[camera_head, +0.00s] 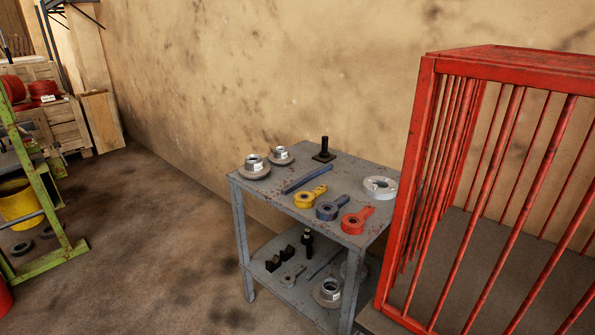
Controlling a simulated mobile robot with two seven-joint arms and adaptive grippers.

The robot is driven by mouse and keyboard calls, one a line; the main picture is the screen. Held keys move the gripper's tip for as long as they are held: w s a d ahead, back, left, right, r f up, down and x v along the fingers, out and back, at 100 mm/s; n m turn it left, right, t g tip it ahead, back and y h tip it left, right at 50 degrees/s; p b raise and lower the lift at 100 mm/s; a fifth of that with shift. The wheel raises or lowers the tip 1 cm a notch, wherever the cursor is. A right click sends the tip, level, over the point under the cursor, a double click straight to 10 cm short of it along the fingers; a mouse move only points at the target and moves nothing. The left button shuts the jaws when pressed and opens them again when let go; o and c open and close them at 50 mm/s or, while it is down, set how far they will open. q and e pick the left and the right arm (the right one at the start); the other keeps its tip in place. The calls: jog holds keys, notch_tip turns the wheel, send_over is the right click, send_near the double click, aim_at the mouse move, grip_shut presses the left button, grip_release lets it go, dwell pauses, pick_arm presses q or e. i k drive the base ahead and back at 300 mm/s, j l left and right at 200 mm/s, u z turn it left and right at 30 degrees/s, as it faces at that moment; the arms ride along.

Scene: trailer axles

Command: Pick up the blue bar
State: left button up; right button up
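A thin blue bar (307,179) lies flat on the top shelf of a grey metal table (263,197). It lies at a slant behind a yellow ring-ended tool (306,199). A blue ring-ended tool (330,209) and a red one (354,221) lie to its right. The bar appears apart from the things around it. Neither of my grippers shows in the head view.
Two flanged hubs (253,168), a black post on a plate (324,151) and a pale ring (380,186) share the tabletop. The lower shelf holds more parts. A red barred cage (423,150) stands close on the right. Floor is open at left.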

aim_at(298, 183)
jog(key=i+j, duration=1.6)
jog(key=i, duration=0.15)
jog(key=i+j+z, duration=0.1)
jog(key=z, duration=0.25)
jog(key=i+j+z, duration=0.15)
jog(key=z, duration=0.15)
jog(key=i+j+z, duration=0.1)
jog(key=z, duration=0.25)
jog(key=j+z, duration=0.1)
jog(key=z, duration=0.4)
